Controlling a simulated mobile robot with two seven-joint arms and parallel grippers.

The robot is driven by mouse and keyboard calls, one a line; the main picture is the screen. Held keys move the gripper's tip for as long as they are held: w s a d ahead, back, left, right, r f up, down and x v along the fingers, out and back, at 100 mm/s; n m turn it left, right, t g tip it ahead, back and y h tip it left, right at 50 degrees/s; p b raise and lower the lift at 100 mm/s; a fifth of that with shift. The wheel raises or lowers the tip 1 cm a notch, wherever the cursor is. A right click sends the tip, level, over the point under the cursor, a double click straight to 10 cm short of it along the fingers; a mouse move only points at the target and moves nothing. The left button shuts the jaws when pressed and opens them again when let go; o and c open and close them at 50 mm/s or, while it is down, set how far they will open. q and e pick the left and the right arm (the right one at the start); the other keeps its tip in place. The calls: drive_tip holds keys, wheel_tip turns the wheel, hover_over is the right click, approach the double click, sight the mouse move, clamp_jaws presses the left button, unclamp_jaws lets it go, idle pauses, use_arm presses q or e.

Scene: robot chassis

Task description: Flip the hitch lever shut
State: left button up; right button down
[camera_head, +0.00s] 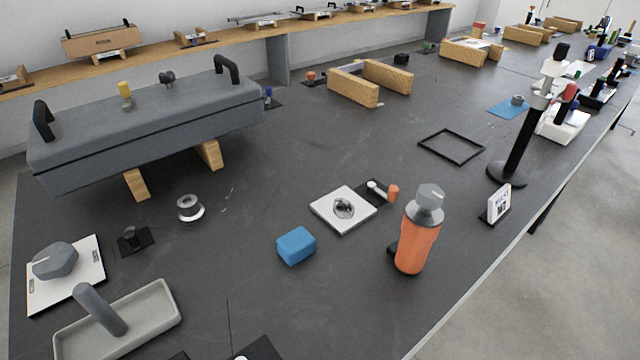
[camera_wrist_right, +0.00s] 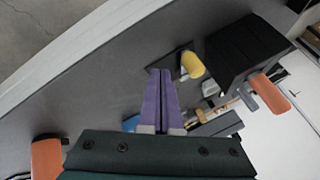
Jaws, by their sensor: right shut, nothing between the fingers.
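No part is plainly marked as the hitch lever. A likely one in the head view is the small lever with an orange end (camera_head: 392,193), lying low over a black base plate (camera_head: 371,196) beside a white square plate. My right gripper (camera_wrist_right: 160,72) shows in the right wrist view, its purple fingers together and empty. Just right of its tips is a yellow knob (camera_wrist_right: 192,65) by a dark plate; I cannot tell whether they touch. An orange-ended grey part (camera_wrist_right: 268,92) sits against a black block farther right. Neither gripper shows in the head view.
A black block (camera_wrist_right: 243,52) stands right of my fingers. In the head view, an orange bottle (camera_head: 417,240) and a blue block (camera_head: 296,246) stand near the small lever. A large grey lidded case (camera_head: 150,130) rests on wooden supports at left. The table's middle is mostly clear.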

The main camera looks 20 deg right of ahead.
drive_tip(key=shift+s+d+r+p, duration=0.9)
drive_tip(key=shift+d+r+p, duration=0.05)
drive_tip(key=shift+d+r, duration=0.15)
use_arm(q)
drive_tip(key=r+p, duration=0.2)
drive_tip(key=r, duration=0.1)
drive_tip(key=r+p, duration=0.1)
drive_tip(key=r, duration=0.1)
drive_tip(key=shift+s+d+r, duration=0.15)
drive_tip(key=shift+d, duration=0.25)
use_arm(e)
drive_tip(key=a+v, duration=0.1)
drive_tip(key=v, duration=0.6)
drive_tip(key=shift+s, duration=0.4)
drive_tip(key=shift+a+r, duration=0.1)
drive_tip(key=shift+r, duration=0.05)
